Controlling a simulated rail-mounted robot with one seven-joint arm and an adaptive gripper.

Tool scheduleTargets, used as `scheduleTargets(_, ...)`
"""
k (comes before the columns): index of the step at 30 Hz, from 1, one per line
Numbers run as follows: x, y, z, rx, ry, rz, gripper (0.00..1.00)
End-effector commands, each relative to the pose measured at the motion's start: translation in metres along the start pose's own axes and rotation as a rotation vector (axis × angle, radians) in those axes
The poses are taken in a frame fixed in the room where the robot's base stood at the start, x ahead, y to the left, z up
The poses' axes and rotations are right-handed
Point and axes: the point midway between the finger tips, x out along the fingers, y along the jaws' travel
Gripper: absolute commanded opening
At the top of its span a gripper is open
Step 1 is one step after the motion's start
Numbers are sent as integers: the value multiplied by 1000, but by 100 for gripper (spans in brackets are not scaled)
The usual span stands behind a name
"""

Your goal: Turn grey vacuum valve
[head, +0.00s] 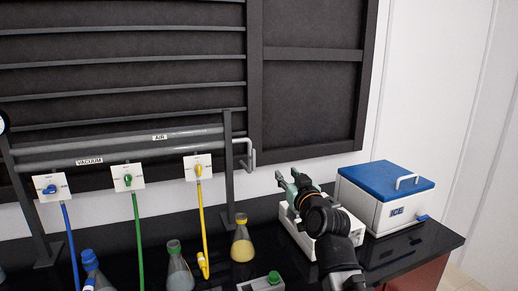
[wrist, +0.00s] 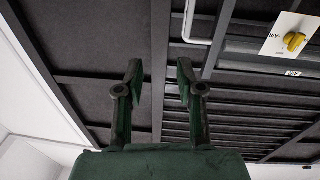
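I cannot make out a grey valve in either view. In the head view, a grey pipe labelled VACUUM (head: 90,161) runs below one labelled AIR (head: 165,138). White plates carry a blue valve (head: 49,189), a green valve (head: 127,181) and a yellow valve (head: 198,170). The yellow valve also shows in the wrist view (wrist: 294,41), at the upper right. My gripper (head: 287,180) is to the right of the yellow valve, apart from it. In the wrist view my gripper (wrist: 159,76) has its two fingers apart with nothing between them.
A blue-lidded ice box (head: 385,198) stands at right, beside a white device (head: 300,228) partly hidden by my arm. A yellow-filled flask (head: 242,241), a grey flask (head: 179,270) and colored hoses stand in front of the pipes. A bent grey pipe (head: 248,155) ends the rail.

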Motion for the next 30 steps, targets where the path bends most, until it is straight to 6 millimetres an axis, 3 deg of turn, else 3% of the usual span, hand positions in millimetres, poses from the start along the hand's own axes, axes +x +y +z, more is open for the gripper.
scheduleTargets(1, -2, -18, -4, 27, -8, -36, 38)
scheduleTargets(3, -3, -33, -4, 53, -19, -68, 38)
scheduleTargets(6, -3, -43, -4, 73, -26, -91, 38)
scheduleTargets(30, 20, -48, -10, 72, -23, -109, 38)
